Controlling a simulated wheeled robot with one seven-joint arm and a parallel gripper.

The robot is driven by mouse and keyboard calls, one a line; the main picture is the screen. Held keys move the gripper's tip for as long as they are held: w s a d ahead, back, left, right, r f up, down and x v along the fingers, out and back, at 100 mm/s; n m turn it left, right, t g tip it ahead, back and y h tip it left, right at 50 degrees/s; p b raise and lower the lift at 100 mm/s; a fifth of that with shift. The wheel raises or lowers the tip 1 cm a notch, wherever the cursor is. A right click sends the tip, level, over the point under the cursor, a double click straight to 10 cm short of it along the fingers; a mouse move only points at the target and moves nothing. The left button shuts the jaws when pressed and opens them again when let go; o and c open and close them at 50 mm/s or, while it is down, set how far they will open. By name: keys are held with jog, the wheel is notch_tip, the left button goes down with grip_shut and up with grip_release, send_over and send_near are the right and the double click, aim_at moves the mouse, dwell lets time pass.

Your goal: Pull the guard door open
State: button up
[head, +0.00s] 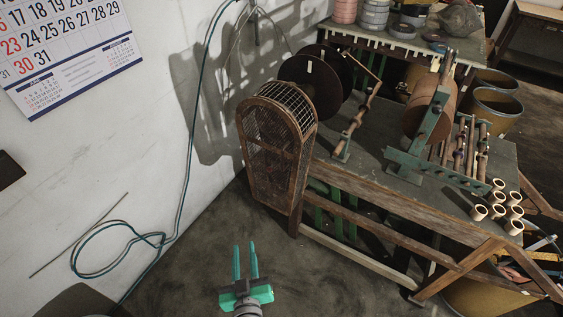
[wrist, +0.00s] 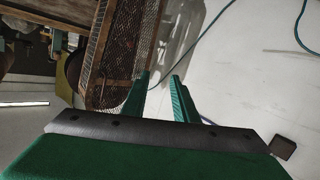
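The guard door (head: 268,165) is a tall wooden frame with an arched top and wire mesh, at the left end of the winding bench. It looks shut over the housing behind it; no gap shows along its edge. The wrist view shows its mesh and wooden edge (wrist: 124,45) at the upper left, beyond my fingers. My gripper (head: 245,246) is low in the head view, below and in front of the door, clear of it. Its two green fingers are apart with nothing between them, as the wrist view (wrist: 159,82) also shows. I cannot make out a handle.
The bench (head: 375,205) carries a winding frame, spindles and several small tubes (head: 497,207). Dark discs (head: 311,85) stand behind the guard. A green cable (head: 187,165) hangs down the white wall and coils near the floor at left. Floor around my gripper is clear.

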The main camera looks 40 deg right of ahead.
jog(key=w+d+r+m+g+h, duration=0.2)
jog(key=w+d+r+m+h, duration=0.2)
jog(key=d+r, duration=0.3)
jog(key=w+d+r+m+g+h, duration=0.2)
jog(key=w+d+r+m+h, duration=0.15)
jog(key=d+r, duration=0.25)
jog(key=x, duration=1)
jog(key=shift+s+d, duration=0.2)
jog(key=shift+d, duration=0.15)
jog(key=shift+r, duration=0.1)
grip_shut()
